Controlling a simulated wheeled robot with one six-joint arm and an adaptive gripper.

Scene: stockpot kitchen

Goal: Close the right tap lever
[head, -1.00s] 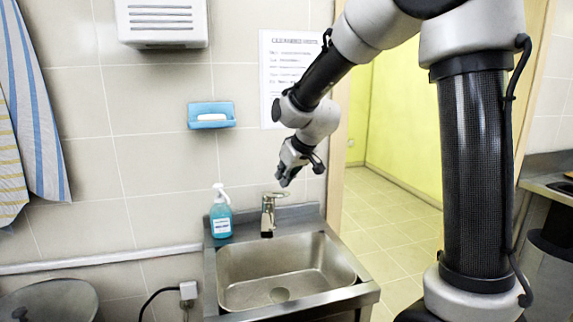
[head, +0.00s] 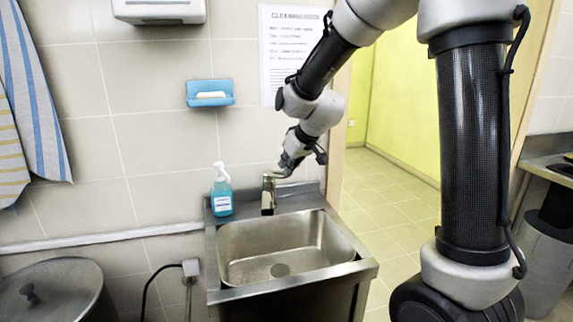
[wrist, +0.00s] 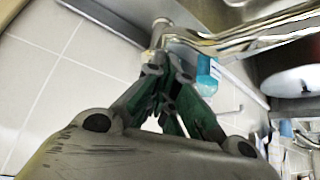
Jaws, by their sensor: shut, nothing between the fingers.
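A single chrome tap (head: 268,196) stands at the back of the steel sink, with a short lever (head: 273,175) on top pointing right. No second tap shows. My gripper (head: 284,172) is at the right end of the lever; in the head view it overlaps the lever's tip, and I cannot tell whether they touch. In the wrist view the shiny tap (wrist: 235,42) lies just beyond my gripper's fingertips (wrist: 168,74). The fingers are together with nothing held between them.
A blue soap bottle (head: 221,192) stands close left of the tap. The sink basin (head: 285,248) below is empty. A blue soap dish (head: 210,93) hangs on the wall above. A doorway with a yellow wall (head: 405,95) is to the right.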

